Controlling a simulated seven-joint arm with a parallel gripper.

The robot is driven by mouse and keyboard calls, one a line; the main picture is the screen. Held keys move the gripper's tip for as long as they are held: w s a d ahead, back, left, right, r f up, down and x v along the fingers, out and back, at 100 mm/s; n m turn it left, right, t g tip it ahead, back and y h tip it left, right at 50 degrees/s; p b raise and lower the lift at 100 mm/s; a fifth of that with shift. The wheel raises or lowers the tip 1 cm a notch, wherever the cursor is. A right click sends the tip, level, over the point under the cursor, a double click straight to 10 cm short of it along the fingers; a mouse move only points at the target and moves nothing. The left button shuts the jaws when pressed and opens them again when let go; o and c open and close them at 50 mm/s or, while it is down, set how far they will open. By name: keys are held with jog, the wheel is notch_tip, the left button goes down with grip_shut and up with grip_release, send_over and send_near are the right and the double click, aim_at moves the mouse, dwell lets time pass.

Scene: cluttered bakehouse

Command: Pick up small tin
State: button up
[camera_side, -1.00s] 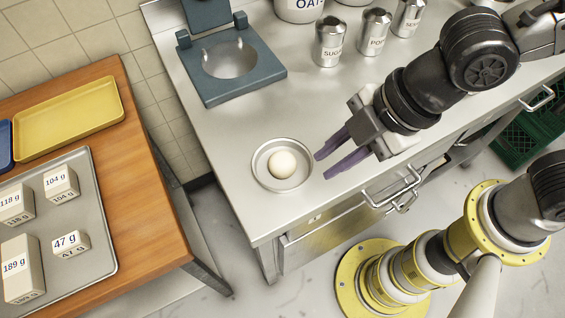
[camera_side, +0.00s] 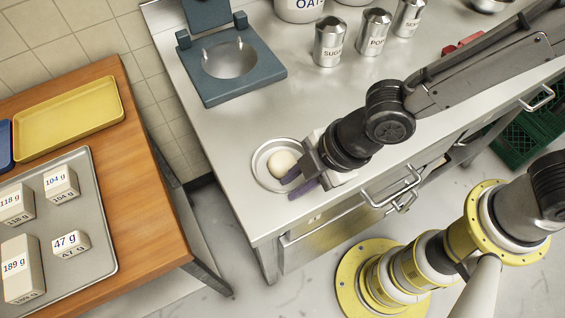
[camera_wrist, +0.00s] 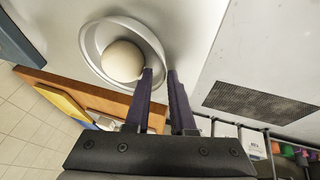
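The small tin (camera_side: 256,168) is a round, shallow, light metal dish on the steel counter near its front left corner. A pale dough ball (camera_side: 281,163) sits in it. My gripper (camera_side: 291,184) is at the tin's right side, fingers pointing left and down. In the wrist view the tin (camera_wrist: 90,42) and ball (camera_wrist: 121,62) lie just beyond the fingertips (camera_wrist: 160,71). The fingers are apart; one tip overlaps the ball's edge and the other appears outside the rim, with the right wall of the tin between them. Whether either finger touches it I cannot tell.
A wooden table (camera_side: 150,190) at the left holds a yellow tray (camera_side: 70,118) and a grey tray (camera_side: 100,235) with several weight blocks. Counter between tin and scale is clear.

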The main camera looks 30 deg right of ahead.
grip_shut()
jog(key=shift+r, duration=0.15)
